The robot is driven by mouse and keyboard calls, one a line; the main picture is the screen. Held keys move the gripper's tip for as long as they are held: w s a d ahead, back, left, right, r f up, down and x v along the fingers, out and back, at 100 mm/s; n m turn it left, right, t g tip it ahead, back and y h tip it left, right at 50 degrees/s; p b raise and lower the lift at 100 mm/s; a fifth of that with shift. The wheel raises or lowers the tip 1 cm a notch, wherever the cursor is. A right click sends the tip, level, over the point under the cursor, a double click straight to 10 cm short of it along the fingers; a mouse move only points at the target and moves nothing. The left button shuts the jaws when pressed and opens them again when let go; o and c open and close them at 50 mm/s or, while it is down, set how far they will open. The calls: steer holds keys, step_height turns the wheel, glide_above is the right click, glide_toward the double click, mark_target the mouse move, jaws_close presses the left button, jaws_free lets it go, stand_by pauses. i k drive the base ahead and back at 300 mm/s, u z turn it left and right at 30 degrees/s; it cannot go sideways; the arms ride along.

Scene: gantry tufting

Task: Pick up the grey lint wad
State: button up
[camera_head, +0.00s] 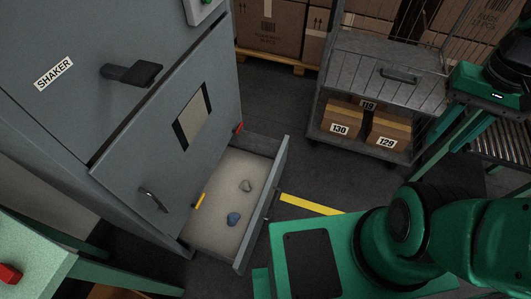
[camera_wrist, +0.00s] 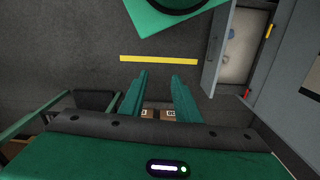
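The grey lint wad (camera_head: 245,185) lies on the pale bed of the open drawer (camera_head: 279,167) under the shaker cabinet. A blue wad (camera_head: 233,219) lies in the same drawer, nearer its front-left part, apart from the grey one. In the wrist view the drawer (camera_wrist: 216,50) is at the upper right, with the blue wad (camera_wrist: 232,33) small inside; the grey wad is hard to make out there. My gripper (camera_wrist: 164,77) is open and empty, its two green fingers apart over the floor, well away from the drawer. In the head view it is at the right.
The shaker cabinet (camera_head: 130,60) stands behind the drawer, with a tilted flap (camera_head: 150,165) above it. A wire cart (camera_head: 385,75) with numbered boxes (camera_head: 345,118) stands at the back right. A yellow floor strip (camera_head: 308,205) lies beside the drawer. A green table (camera_head: 30,245) is at lower left.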

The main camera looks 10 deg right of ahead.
mark_target(244, 185)
steer(key=k, duration=0.5)
steer(key=u, duration=1.4)
steer(key=k, duration=1)
steer(key=z, duration=0.8)
steer(key=i, duration=1.05)
